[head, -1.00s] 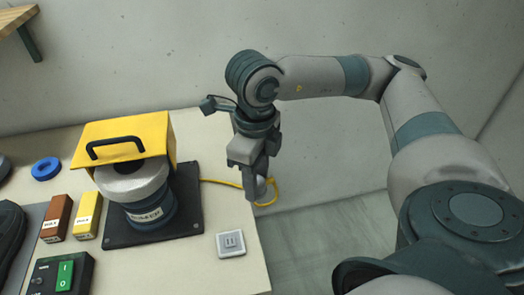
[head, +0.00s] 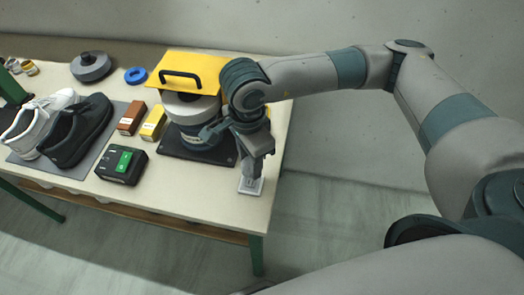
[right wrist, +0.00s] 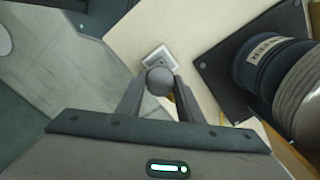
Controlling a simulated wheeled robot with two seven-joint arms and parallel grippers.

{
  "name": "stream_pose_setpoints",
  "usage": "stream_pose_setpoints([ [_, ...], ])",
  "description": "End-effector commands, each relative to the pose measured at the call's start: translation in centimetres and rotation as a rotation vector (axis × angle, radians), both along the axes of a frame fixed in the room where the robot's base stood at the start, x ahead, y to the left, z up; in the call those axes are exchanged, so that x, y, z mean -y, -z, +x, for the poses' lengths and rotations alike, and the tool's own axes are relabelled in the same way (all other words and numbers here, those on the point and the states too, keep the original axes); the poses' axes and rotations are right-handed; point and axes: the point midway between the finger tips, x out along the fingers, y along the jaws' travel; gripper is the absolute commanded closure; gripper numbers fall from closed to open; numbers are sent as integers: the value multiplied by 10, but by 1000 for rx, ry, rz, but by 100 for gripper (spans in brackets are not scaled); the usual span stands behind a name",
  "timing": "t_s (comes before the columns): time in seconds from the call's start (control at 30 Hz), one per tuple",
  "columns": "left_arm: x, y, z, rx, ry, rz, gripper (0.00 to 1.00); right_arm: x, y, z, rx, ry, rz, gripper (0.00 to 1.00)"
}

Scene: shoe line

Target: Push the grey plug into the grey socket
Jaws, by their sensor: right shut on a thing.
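The grey plug (right wrist: 160,80) is held between the two fingers of my right gripper (right wrist: 159,88), which is shut on it. The grey socket (right wrist: 157,56) is a pale square plate on the table near its right edge; in the head view it shows (head: 247,188) just below the gripper. In the wrist view the plug overlaps the socket's near side. I cannot tell whether the plug touches the socket or is above it. The socket's openings are partly hidden by the plug and gripper. My left gripper is not in view.
A dark base plate (head: 178,147) with a machine under a yellow cover (head: 200,68) stands left of the socket. A box with a green switch (head: 122,164), orange and yellow blocks, and two shoes (head: 75,135) lie further left. Floor is open right of the table.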

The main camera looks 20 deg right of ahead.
Motion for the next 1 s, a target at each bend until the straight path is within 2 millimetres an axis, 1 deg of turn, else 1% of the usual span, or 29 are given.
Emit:
stream_pose_setpoints([
  [0.57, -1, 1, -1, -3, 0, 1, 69, -1, 4, 0, 1, -11, 0, 90],
  [0.77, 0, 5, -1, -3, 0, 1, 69, -1, 13, 0, 0, -10, -1, 90],
  [1.0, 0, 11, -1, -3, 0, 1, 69, -1, 31, 0, 0, -10, 0, 90],
])
